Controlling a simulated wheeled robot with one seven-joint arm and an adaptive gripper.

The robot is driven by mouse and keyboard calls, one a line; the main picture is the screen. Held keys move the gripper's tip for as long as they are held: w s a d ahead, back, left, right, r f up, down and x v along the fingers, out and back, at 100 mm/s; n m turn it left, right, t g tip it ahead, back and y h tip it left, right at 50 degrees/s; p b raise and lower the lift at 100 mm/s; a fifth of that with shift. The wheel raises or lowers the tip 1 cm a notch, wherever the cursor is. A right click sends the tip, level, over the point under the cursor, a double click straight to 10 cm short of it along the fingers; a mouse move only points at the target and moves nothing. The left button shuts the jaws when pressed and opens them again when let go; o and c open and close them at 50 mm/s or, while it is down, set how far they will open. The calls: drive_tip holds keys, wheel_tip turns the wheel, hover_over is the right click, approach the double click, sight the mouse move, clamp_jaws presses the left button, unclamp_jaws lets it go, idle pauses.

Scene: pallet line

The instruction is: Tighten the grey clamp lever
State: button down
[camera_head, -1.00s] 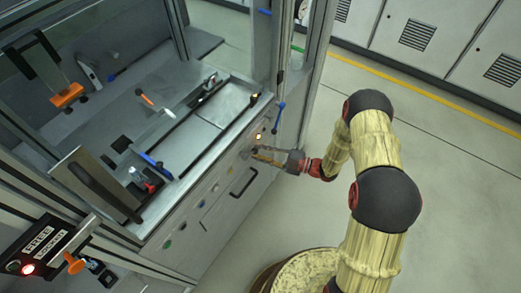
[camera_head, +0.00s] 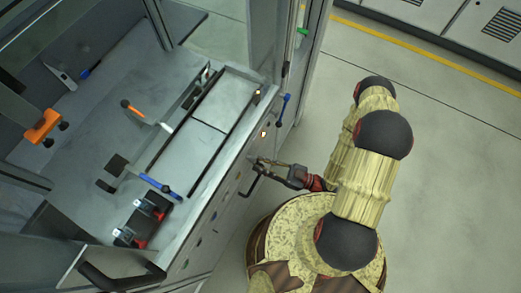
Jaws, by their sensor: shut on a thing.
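My gripper (camera_head: 264,162) is at the front panel of the grey workstation, just above a black bar handle (camera_head: 250,184). Its jaws are shut on a small grey piece at the panel, which I take to be the grey clamp lever (camera_head: 253,159). The lever is small here and mostly covered by the fingers, so its exact angle cannot be told.
A blue lever (camera_head: 283,108) stands on the panel edge beside a lit orange button (camera_head: 263,134). The worktop (camera_head: 95,118) holds an orange-handled tool (camera_head: 132,108), a blue-handled lever (camera_head: 157,184) and red-and-black clamps (camera_head: 140,222). Open floor (camera_head: 450,190) lies to the right.

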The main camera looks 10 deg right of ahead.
drive_tip(key=shift+s+a+f+m+t+b, duration=0.1)
drive_tip(key=shift+s+a+m+t+b, duration=0.2)
drive_tip(key=shift+m, duration=0.45)
drive_tip(key=shift+s+a+f+m+t+b, duration=0.1)
drive_tip(key=shift+s+a+m+t, duration=0.2)
drive_tip(key=shift+m, duration=0.45)
drive_tip(key=shift+s, duration=0.1)
drive_tip(key=c, duration=1.6)
unclamp_jaws()
drive_tip(key=shift+d, duration=0.15)
drive_tip(key=shift+v, duration=5.95)
